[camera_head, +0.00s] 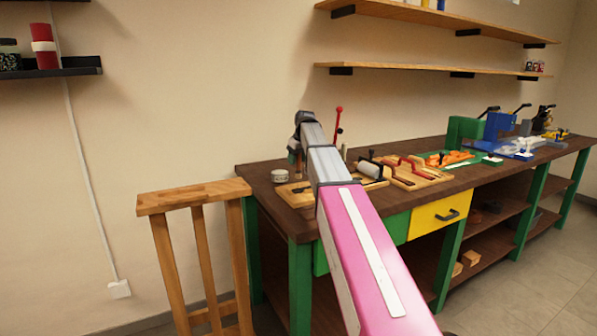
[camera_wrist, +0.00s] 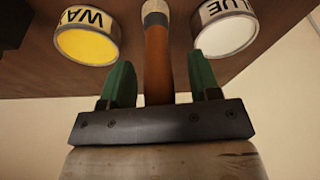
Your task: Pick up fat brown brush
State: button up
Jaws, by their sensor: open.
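The fat brown brush (camera_wrist: 157,68) is upright-looking in the wrist view, with a brown handle and a pale, greyish end at the top edge of the picture. My gripper (camera_wrist: 160,62) has its two green fingers apart, one on each side of the brown handle. Gaps show between the handle and both fingers. The lower part of the brush is hidden behind the dark bar of my gripper. In the head view my gripper (camera_head: 296,158) is over the left end of the workbench, largely hidden by my arm.
The dark workbench (camera_head: 262,168) carries wooden boards and tools to the right. A wooden stand (camera_head: 194,196) is at its left.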

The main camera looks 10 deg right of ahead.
jog(key=c, duration=1)
jog(key=shift+r, duration=0.45)
jog(key=r, duration=0.3)
jog(key=shift+s+a+r, duration=0.2)
jog(key=shift+a+r, duration=0.2)
jog(key=s+a+r, duration=0.1)
jog(key=a+r, duration=0.1)
jog(key=a, duration=0.1)
jog(key=s+a+r, duration=0.2)
jog(key=a, duration=0.1)
jog(key=s+a+r, duration=0.1)
jog(key=a+r, duration=0.1)
jog(key=a, duration=0.1)
jog(key=shift+s+a+r, duration=0.15)
jog(key=shift+s+a, duration=0.05)
jog(key=shift+a, duration=0.2)
